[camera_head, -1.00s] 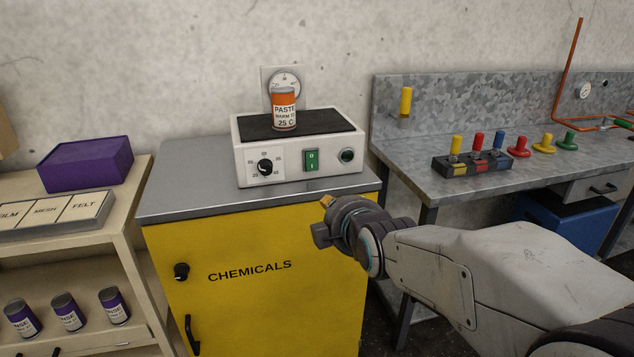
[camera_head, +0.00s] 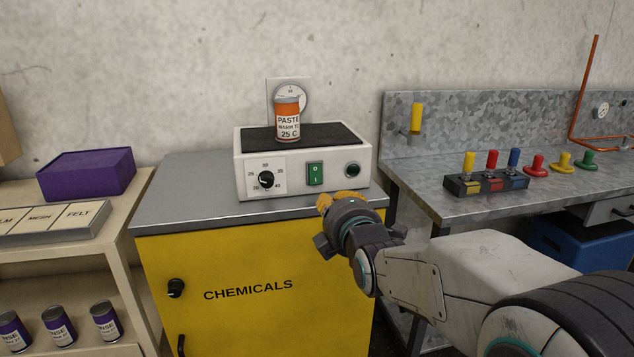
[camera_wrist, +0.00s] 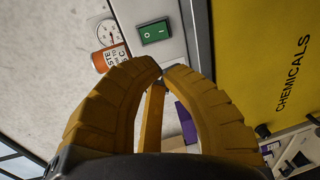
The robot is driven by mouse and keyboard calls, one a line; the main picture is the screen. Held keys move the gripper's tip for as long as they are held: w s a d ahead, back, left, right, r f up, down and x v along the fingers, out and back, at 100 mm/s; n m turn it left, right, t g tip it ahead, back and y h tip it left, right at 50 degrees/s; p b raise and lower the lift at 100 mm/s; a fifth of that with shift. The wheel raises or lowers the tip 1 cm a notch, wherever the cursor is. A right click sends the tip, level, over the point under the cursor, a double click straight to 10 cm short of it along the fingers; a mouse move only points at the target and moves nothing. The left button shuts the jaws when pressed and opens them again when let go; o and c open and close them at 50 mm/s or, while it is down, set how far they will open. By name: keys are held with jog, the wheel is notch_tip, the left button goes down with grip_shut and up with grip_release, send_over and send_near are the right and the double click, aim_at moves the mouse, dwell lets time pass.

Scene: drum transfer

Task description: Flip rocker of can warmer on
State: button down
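The can warmer (camera_head: 217,170) is a white box on the grey-topped cabinet. Its green rocker (camera_head: 315,174), marked 0 and I, is on the front face between a black dial (camera_head: 266,180) and a dark green lamp (camera_head: 353,170). An orange PASTE can (camera_head: 287,119) stands on its black top. My gripper (camera_head: 328,202) is just below and in front of the warmer, apart from the rocker. In the wrist view the yellow fingertips (camera_wrist: 162,70) meet with nothing between them, and the rocker (camera_wrist: 155,32) shows clear beyond them. I cannot tell which rocker side is pressed.
The yellow CHEMICALS cabinet (camera_head: 250,270) supports the warmer, and its top edge lies beside my gripper. A grey bench (camera_head: 450,205) with coloured knobs is at right. A shelf (camera_head: 110,220) with a purple box (camera_head: 87,173) is at left. Cabinet top left of the warmer is clear.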

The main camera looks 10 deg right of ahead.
aim_at(315, 179)
jog(key=w, duration=0.4)
jog(key=w+f, duration=0.1)
jog(key=w, duration=0.4)
jog(key=w+f+p, duration=0.1)
jog(key=w, duration=0.3)
jog(key=shift+w, duration=0.4)
